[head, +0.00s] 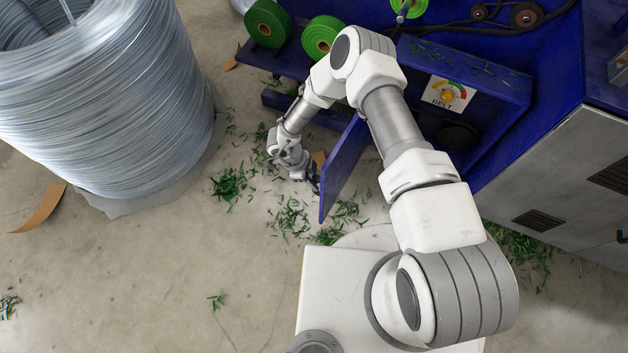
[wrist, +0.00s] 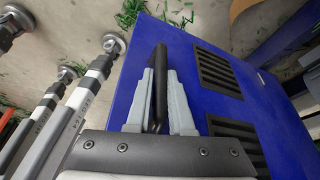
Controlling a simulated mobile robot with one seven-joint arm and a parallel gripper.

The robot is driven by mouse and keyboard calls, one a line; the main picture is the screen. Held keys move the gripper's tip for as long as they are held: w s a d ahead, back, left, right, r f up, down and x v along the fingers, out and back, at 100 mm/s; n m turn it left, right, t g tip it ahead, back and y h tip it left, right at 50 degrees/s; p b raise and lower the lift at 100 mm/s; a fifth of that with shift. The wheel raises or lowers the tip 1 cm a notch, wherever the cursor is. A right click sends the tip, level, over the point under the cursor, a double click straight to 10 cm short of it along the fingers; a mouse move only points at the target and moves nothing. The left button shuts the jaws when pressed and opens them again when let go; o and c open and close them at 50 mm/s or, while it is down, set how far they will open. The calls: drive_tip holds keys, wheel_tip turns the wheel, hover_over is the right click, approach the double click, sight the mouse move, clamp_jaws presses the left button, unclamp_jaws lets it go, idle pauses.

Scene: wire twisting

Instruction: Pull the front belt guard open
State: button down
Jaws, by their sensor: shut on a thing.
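The front belt guard (head: 343,170) is a blue panel that stands swung out from the blue machine, at an angle to its front, with the bay behind it exposed. In the wrist view the guard (wrist: 205,60) shows its flat blue face with black vent slots and a black bar handle (wrist: 161,52). My gripper (wrist: 160,85) is shut on this handle, with one grey finger on each side of it. In the head view my gripper (head: 312,182) is beside the guard's left face, low down, and the handle is mostly hidden there.
A large wire coil (head: 100,100) stands at the left. Green clippings (head: 290,218) are scattered on the floor. Green spools (head: 268,22) sit at the back, near a belt gauge sign (head: 447,94). A grey cabinet (head: 570,180) stands at the right. Bare floor lies at lower left.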

drive_tip(key=c, duration=0.8)
unclamp_jaws()
drive_tip(key=p+v, duration=0.5)
drive_tip(key=v, duration=1.2)
drive_tip(key=shift+r, duration=0.15)
drive_tip(key=shift+a, duration=0.1)
